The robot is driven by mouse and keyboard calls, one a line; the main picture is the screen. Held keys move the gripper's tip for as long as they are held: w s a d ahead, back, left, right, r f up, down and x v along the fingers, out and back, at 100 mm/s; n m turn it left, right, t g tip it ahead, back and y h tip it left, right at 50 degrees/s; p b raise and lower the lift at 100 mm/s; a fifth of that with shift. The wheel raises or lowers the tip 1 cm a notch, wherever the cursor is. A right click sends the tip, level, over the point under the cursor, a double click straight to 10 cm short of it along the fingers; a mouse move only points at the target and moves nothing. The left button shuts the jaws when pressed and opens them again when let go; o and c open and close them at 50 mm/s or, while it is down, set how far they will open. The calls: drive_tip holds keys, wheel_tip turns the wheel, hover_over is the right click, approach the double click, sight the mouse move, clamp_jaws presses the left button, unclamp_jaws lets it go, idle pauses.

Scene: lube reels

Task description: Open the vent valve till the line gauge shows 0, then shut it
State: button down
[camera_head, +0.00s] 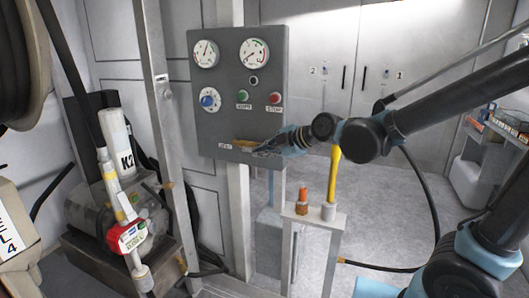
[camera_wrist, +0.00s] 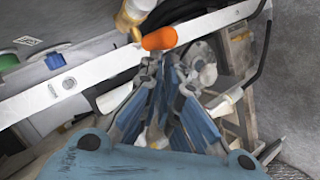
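A grey control panel (camera_head: 228,110) carries a left gauge (camera_head: 206,53) and a right gauge (camera_head: 254,53). The left needle stands near upright; the right needle points to the lower left. Their labels are too small to read. The vent valve's orange-yellow handle (camera_head: 243,143) lies roughly level at the panel's bottom, by a label. In the wrist view the orange handle end (camera_wrist: 160,38) lies just past my fingertips. My gripper (camera_head: 262,150) is at the panel's lower right edge, beside the handle. Its fingers (camera_wrist: 162,62) converge and look shut; contact with the handle is unclear.
The panel also has a blue knob (camera_head: 208,101), a green button (camera_head: 243,96) and a red button (camera_head: 275,98). A stand (camera_head: 315,218) with an orange-topped fitting and a yellow-handled upright is below my arm. A pump unit (camera_head: 105,215) stands at left. Grey floor is open behind.

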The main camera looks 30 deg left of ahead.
drive_tip(key=shift+f, duration=0.1)
drive_tip(key=shift+a+f, duration=0.1)
drive_tip(key=shift+a, duration=0.65)
drive_tip(key=s+d+r, duration=0.3)
drive_tip(key=s+d, duration=0.1)
drive_tip(key=d, duration=0.6)
drive_tip(key=shift+s+d+r, duration=0.15)
drive_tip(key=shift+s+r, duration=0.05)
drive_tip(key=shift+s, duration=0.15)
